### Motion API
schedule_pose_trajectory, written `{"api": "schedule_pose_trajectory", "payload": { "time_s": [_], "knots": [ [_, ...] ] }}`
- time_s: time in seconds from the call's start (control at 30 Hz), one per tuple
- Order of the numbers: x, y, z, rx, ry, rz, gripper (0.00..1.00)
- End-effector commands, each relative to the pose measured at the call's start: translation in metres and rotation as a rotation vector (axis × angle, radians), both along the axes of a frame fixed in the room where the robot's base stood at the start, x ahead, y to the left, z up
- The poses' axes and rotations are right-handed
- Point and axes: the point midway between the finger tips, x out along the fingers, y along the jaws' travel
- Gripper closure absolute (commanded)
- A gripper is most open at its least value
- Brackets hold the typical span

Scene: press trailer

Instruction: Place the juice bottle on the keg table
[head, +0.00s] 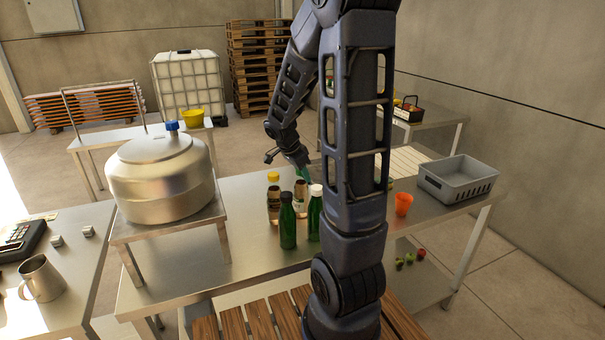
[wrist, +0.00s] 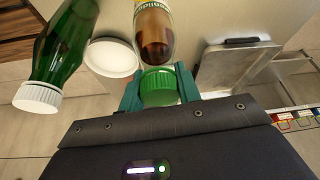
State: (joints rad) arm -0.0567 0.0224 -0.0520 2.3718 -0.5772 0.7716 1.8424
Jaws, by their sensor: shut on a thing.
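The juice bottle, a clear bottle with brownish contents, a pale label and a green cap (wrist: 160,86), is in my gripper. In the wrist view the teal fingers (wrist: 158,90) are shut on both sides of the cap. In the head view my gripper (head: 303,174) is above the work table, partly behind my own arm, with the bottle (head: 300,198) below it. I cannot tell whether its base touches the tabletop. The keg (head: 160,178), silver with a blue top fitting, stands on a low metal stand (head: 170,228) at left.
Near the held bottle stand a yellow-capped bottle (head: 273,204), a dark-capped green bottle (head: 287,222) and a white-capped green bottle (head: 315,214). An orange cup (head: 403,204) and grey crate (head: 458,180) are at right. A side table holds a metal mug (head: 42,279).

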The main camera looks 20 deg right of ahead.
Motion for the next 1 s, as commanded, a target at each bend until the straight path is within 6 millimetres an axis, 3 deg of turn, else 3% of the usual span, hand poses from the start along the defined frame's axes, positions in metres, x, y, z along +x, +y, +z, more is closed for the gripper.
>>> {"api": "schedule_pose_trajectory", "payload": {
  "time_s": [0.07, 0.1, 0.2, 0.57, 0.77, 1.0],
  "knots": [
    [0.0, 0.0, -0.002, 0.0, 0.0, 0.0, 1.0],
    [0.0, 0.0, -0.002, 0.0, 0.001, 0.0, 0.61],
    [0.0, 0.0, -0.002, 0.0, 0.001, 0.0, 0.45],
    [0.0, 0.001, 0.003, 0.0, -0.002, 0.001, 0.45],
    [-0.001, 0.011, 0.028, 0.0, -0.004, 0.002, 0.45],
    [-0.004, 0.029, 0.071, 0.0, -0.005, 0.002, 0.45]
  ]
}}
